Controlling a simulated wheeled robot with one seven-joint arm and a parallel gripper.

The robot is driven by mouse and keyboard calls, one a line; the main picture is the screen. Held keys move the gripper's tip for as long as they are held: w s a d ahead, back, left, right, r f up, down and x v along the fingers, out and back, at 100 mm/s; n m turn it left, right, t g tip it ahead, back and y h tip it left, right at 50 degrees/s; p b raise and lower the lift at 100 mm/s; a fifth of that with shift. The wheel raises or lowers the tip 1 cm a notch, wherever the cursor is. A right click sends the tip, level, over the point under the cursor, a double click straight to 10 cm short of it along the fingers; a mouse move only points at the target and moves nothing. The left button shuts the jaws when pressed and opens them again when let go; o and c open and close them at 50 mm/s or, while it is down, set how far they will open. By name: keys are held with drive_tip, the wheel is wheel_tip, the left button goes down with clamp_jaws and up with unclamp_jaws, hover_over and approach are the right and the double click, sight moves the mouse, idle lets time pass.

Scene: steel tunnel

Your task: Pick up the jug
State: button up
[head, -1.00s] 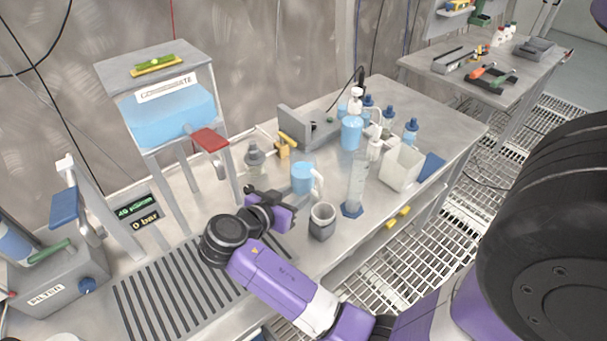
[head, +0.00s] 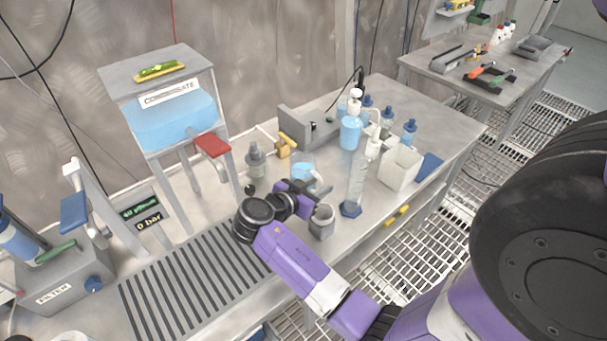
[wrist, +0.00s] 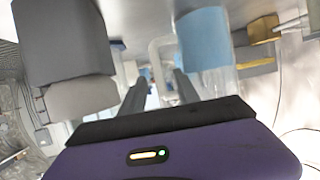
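The jug (head: 303,173) is clear with blue liquid and a pale handle. It stands on the steel bench in the head view, partly hidden behind my gripper (head: 314,188). In the wrist view, the jug's blue body (wrist: 204,40) is at upper right of centre, and its handle (wrist: 158,48) lies ahead, roughly in line with the gap between my fingers. My gripper (wrist: 161,88) is open in that view, with nothing visibly held. I cannot tell whether a finger touches the handle.
A grey cup (head: 322,222) stands close to my gripper on the near side. A tall measuring cylinder (head: 355,185), a white square container (head: 400,167) and a blue-filled bottle (head: 350,132) stand to the right. A grey-capped bottle (head: 255,163) is behind left. A slatted drain (head: 190,275) lies left.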

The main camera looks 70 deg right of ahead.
clamp_jaws()
drive_tip(key=shift+r, duration=0.1)
drive_tip(key=shift+r, duration=0.4)
wheel_tip(320, 180, up, 6)
drive_tip(key=b, duration=0.1)
drive_tip(key=w+a+p, duration=0.3)
drive_tip(key=a+p, duration=0.1)
drive_tip(key=a, duration=0.4)
drive_tip(key=w+a+p, duration=0.3)
drive_tip(key=a+p, duration=0.1)
drive_tip(key=a, duration=0.5)
drive_tip(key=shift+w, duration=0.1)
